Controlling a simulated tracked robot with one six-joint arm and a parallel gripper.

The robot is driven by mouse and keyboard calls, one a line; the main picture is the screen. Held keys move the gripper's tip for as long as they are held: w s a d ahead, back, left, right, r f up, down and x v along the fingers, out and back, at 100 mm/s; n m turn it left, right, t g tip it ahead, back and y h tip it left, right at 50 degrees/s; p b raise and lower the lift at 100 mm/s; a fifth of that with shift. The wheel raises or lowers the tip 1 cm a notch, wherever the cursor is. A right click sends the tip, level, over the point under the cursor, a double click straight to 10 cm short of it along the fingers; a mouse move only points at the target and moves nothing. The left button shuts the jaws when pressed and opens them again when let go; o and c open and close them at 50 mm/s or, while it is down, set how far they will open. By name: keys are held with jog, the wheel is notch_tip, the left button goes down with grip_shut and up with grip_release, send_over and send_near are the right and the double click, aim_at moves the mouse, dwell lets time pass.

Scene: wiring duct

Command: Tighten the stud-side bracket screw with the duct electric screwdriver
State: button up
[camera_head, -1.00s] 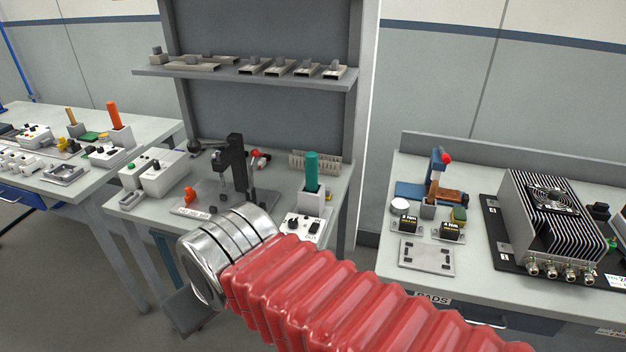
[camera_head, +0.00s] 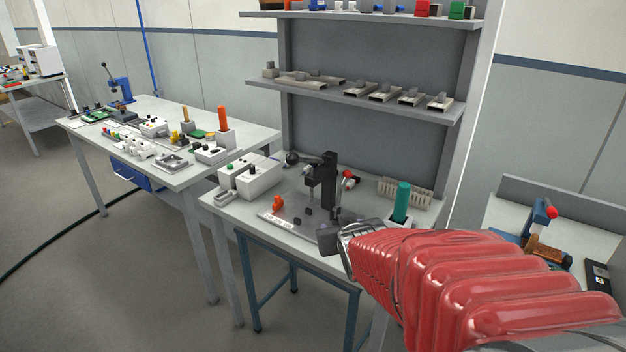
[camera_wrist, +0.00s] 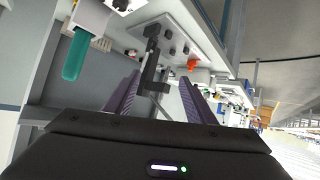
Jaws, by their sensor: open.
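A teal-handled tool (camera_head: 402,202) stands upright in a white holder at the right of the middle bench; it also shows in the wrist view (camera_wrist: 76,55). It may be the duct electric screwdriver. A black upright fixture (camera_head: 328,182) stands on a metal plate (camera_head: 277,222) with small dark parts; it shows in the wrist view (camera_wrist: 151,75). I cannot make out the bracket screw or stud. My gripper (camera_wrist: 160,80) is open and empty, its purple fingers apart, pointing toward the bench. In the head view, my red-sleeved arm hides part of the holder.
An orange-handled tool (camera_head: 222,118) stands on the left table. White boxes (camera_head: 250,178) sit left of the fixture, and a slotted grey strip (camera_head: 405,190) lies behind the teal tool. A shelf (camera_head: 350,92) with small parts hangs above. Another bench (camera_head: 495,218) is at right.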

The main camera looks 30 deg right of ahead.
jog(key=s+d+f+m+t+h, duration=0.1)
jog(key=s+d+f+t+h, duration=0.1)
jog(key=d, duration=0.7)
jog(key=s+d+f+m+t+h, duration=0.1)
jog(key=s+d+f+t+h, duration=0.1)
jog(key=d, duration=0.7)
jog(key=shift+s+d+f+m+t, duration=0.15)
jog(key=shift+s+d+m+t, duration=0.1)
jog(key=shift+s+m+t, duration=0.2)
